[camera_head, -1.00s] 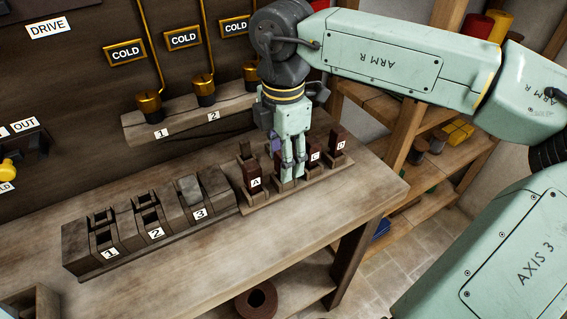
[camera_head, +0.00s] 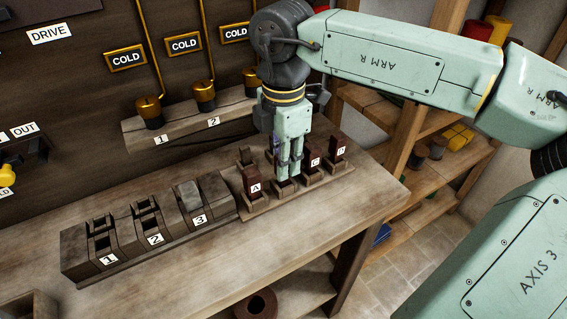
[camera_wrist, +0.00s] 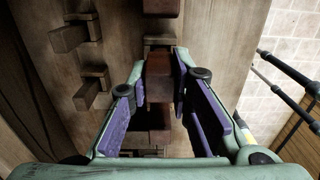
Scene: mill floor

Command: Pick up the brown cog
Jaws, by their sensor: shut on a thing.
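My gripper (camera_head: 288,172) points down over a row of upright brown blocks on the wooden rack (camera_head: 258,209). It is shut on a brown block (camera_wrist: 160,77), seen between its purple-lined fingers in the wrist view. In the head view the fingers mostly hide this block, and no label on it can be read. A dark seat (camera_head: 284,186) shows just below the fingertips. Brown block A (camera_head: 252,181) stands to the left, with brown block C (camera_head: 314,159) and another lettered brown block (camera_head: 338,149) to the right. No toothed wheel shape can be made out.
A long holder (camera_head: 160,245) with bays 1, 2 and 3 lies left of the rack. The bench front (camera_head: 260,255) is clear. Brass fittings (camera_head: 204,93) under COLD signs stand behind, and a wooden shelf (camera_head: 440,180) stands at the right.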

